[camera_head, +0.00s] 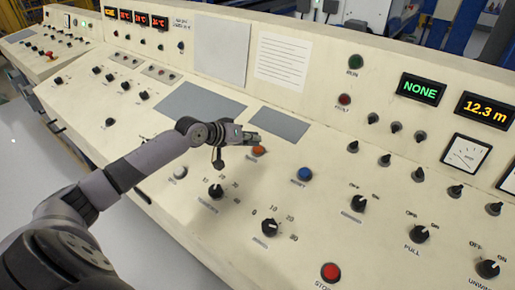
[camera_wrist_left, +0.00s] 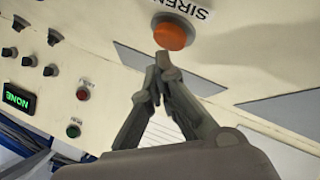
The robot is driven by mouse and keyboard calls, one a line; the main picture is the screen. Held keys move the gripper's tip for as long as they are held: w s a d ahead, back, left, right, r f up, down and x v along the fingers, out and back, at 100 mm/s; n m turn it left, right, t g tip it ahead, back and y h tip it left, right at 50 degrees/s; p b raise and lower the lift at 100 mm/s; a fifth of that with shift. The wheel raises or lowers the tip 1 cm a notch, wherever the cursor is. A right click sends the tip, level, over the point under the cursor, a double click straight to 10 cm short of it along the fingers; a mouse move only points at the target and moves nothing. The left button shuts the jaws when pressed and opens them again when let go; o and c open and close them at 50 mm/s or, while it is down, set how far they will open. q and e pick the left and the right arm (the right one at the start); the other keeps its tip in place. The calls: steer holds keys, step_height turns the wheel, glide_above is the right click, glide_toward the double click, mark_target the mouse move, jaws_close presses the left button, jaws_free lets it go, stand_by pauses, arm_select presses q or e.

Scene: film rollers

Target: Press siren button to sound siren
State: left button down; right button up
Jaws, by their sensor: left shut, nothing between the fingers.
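The siren button is a round orange push button (camera_head: 258,151) on the sloping cream console panel, just past my left gripper's tip in the head view. In the left wrist view the orange button (camera_wrist_left: 174,36) is large at the top, with the upside-down label "SIREN" above it. My left gripper (camera_head: 254,138) reaches over the panel from the left. In the wrist view the left gripper's fingertips (camera_wrist_left: 165,68) meet, with nothing between them, and point at the button's near edge. I cannot tell whether they touch it. My right gripper is in neither view.
The blue reset button (camera_head: 304,174), a pale button (camera_head: 180,172) and a red stop button (camera_head: 330,271) sit around the orange one. Several black knobs stick up nearby, including one (camera_head: 216,191) below the gripper. Flat grey plates (camera_head: 278,123) lie behind it.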

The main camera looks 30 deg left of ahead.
arm_select(q)
steer(key=shift+f, duration=0.25)
steer(key=shift+w+f, duration=0.15)
steer(key=shift+f, duration=0.35)
stand_by(0.8)
steer(key=shift+r, duration=0.1)
steer(key=shift+s+r+p, duration=0.2)
steer(key=shift+r+p, duration=0.6)
steer(key=shift+p, duration=0.1)
steer(key=shift+r, duration=0.1)
steer(key=r+p, duration=0.2)
steer(key=s+r+p, duration=0.1)
steer(key=r+p, duration=0.1)
steer(key=p, duration=0.1)
steer(key=shift+s+r, duration=0.1)
steer(key=shift+r, duration=0.25)
stand_by(0.5)
